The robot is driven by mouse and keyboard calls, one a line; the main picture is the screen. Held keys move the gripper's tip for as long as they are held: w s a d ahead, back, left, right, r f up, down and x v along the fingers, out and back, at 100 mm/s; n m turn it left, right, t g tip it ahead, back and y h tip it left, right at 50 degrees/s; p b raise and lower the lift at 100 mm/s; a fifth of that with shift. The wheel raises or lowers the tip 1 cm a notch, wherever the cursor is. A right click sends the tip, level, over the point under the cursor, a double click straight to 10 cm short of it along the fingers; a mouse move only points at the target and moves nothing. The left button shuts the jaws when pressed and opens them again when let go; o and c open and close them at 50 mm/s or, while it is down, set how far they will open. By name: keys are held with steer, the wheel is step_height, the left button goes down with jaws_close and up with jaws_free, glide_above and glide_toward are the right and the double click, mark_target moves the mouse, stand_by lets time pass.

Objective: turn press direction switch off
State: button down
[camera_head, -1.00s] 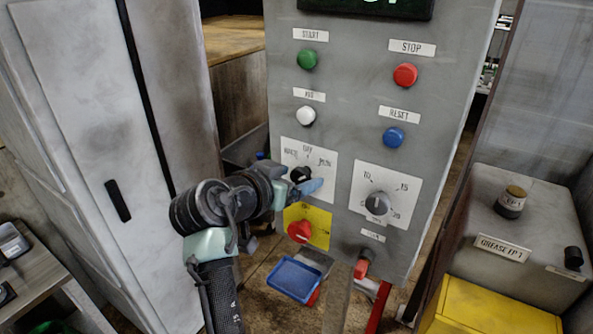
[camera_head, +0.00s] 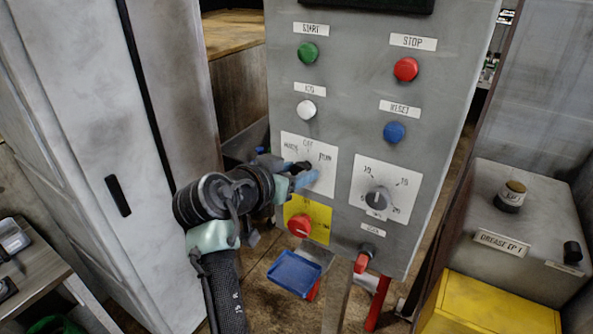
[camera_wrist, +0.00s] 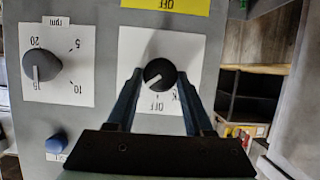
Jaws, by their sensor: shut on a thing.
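The press direction switch is a black round knob (camera_wrist: 159,73) on a white plate (camera_wrist: 163,42), seen upside down in the wrist view. Its light pointer line slants to the lower left there, beside the OFF label rather than straight at it. In the head view the same plate (camera_head: 309,150) shows labels left, OFF on top and RUN at right; the knob is mostly hidden by my gripper (camera_head: 303,174). In the wrist view the two dark blue fingers of my gripper (camera_wrist: 160,78) stand on either side of the knob, shut on it.
A grey dial (camera_head: 377,199) is right of the switch, and a red knob on a yellow plate (camera_head: 318,213) is just below. Green (camera_head: 308,52), white (camera_head: 306,109), red (camera_head: 405,69) and blue (camera_head: 394,131) buttons are above. A tall cabinet (camera_head: 85,110) stands left.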

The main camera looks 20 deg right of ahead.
steer(key=n+g, duration=0.1)
steer(key=n+h, duration=0.1)
steer(key=n, duration=0.1)
steer(key=shift+w+a+g+h, duration=0.2)
steer(key=shift+g+h, duration=0.1)
steer(key=shift+g, duration=0.1)
steer(key=shift+w+f+n+g+h+b, duration=0.1)
steer(key=shift+n+g+h+b, duration=0.25)
steer(key=shift+n, duration=0.6)
steer(key=shift+f+n+g+h+b, duration=0.1)
steer(key=shift+n+g+h+b, duration=0.25)
steer(key=shift+n, duration=0.6)
steer(key=shift+r, duration=0.1)
steer(key=shift+c, duration=1.6)
jaws_free()
steer(key=b+v, duration=0.4)
steer(key=v, duration=0.9)
steer(key=shift+f, duration=0.25)
